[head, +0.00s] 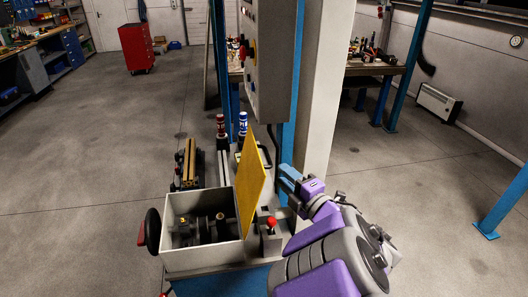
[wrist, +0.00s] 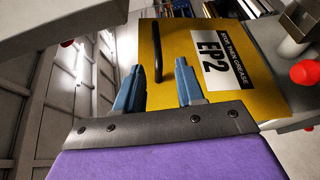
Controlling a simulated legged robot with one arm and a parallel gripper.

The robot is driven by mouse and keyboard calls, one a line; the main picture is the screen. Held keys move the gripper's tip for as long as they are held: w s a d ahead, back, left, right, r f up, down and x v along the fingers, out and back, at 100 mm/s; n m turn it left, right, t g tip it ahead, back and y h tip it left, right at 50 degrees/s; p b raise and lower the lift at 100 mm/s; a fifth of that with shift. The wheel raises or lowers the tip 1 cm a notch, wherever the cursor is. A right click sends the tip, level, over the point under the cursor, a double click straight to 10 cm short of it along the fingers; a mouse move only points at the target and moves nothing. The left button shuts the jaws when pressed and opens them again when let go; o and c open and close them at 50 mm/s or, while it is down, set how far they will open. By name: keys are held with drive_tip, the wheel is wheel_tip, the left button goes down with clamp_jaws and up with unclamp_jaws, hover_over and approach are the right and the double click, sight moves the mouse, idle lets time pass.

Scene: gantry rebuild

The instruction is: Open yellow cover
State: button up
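The yellow cover (head: 252,183) stands raised and nearly upright at the right side of an open grey box (head: 203,245) in the head view. The box's inside shows dark machine parts. In the wrist view the cover (wrist: 225,98) faces me, with a white EP2 label (wrist: 210,56) and a dark handle (wrist: 157,51). My gripper (wrist: 160,82) has its two blue fingers spread apart and empty, in front of the cover. The handle appears beyond the gap between the fingers; I cannot tell if anything touches. In the head view my gripper (head: 290,178) is right of the cover.
Two bottles (head: 242,124) stand behind the box. A black handwheel (head: 153,231) is at the left. Open floor lies left and right.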

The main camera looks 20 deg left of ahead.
sight(268, 156)
drive_tip(key=b+x, duration=0.1)
drive_tip(key=x, duration=0.9)
drive_tip(key=shift+w, duration=0.15)
drive_tip(key=shift+d+r, duration=0.2)
drive_tip(key=shift+d, duration=0.5)
drive_tip(key=shift+a+f, duration=0.1)
drive_tip(key=shift+a, duration=0.3)
drive_tip(key=c, duration=0.6)
clamp_jaws()
drive_tip(key=shift+f, duration=0.15)
